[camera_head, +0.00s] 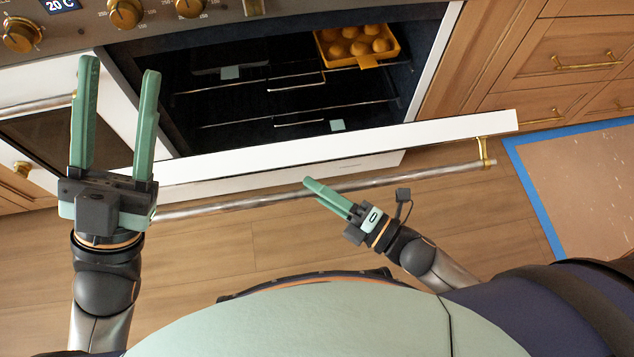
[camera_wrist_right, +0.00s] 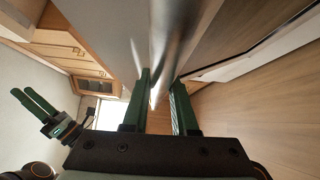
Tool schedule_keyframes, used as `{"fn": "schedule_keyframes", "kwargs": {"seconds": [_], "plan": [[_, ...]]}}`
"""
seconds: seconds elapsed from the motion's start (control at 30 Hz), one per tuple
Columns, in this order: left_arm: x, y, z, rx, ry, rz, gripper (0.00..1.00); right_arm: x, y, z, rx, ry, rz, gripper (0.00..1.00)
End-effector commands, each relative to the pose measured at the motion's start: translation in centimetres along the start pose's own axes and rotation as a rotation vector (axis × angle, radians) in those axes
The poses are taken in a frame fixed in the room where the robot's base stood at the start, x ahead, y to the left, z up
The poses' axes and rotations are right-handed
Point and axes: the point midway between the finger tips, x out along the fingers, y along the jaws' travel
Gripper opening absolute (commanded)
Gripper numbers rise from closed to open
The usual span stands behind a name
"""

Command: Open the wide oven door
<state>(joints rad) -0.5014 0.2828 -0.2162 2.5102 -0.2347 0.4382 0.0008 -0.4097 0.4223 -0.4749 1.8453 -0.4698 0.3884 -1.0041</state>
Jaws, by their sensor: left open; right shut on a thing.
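The wide oven door (camera_head: 400,137) is part open, tipped out toward me. Its white top edge stands away from the dark oven cavity (camera_head: 240,100). A metal bar handle (camera_head: 430,173) runs along its outer side on a brass bracket. My right gripper (camera_head: 312,186) is at the middle of the handle, shut on it. In the right wrist view the bar (camera_wrist_right: 165,50) runs between the right gripper's fingers (camera_wrist_right: 158,90). My left gripper (camera_head: 119,72) is open and empty, raised over the left end of the door. It also shows in the right wrist view (camera_wrist_right: 27,97).
Inside the oven, a yellow tray (camera_head: 398,48) holds several round buns, and wire racks (camera_head: 290,104) sit below it. Brass knobs (camera_head: 125,12) line the panel above. Wooden drawers (camera_head: 570,55) stand at the right. A blue-edged mat (camera_head: 590,180) lies on the wooden floor (camera_head: 230,250).

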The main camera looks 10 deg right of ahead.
Motion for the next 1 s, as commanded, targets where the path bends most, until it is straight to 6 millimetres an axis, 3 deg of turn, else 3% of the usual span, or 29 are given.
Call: {"fn": "schedule_keyframes", "kwargs": {"seconds": [0.03,0.3,0.77,1.0], "plan": [[0.0,0.0,0.0,0.0,0.0,0.0,0.5,0.0,0.0,0.1,0.0,-0.001,0.0,0.28],[0.0,0.0,0.0,0.0,0.0,0.0,0.5,0.0,0.1,0.1,-0.002,-0.001,0.001,0.56],[0.1,0.0,0.0,0.001,-0.001,0.001,0.5,-0.3,0.1,0.2,-0.002,-0.002,0.0,0.56],[0.5,-0.2,-0.5,0.009,0.001,0.004,0.5,-3.9,0.1,0.1,0.001,-0.003,-0.005,0.56]]}}
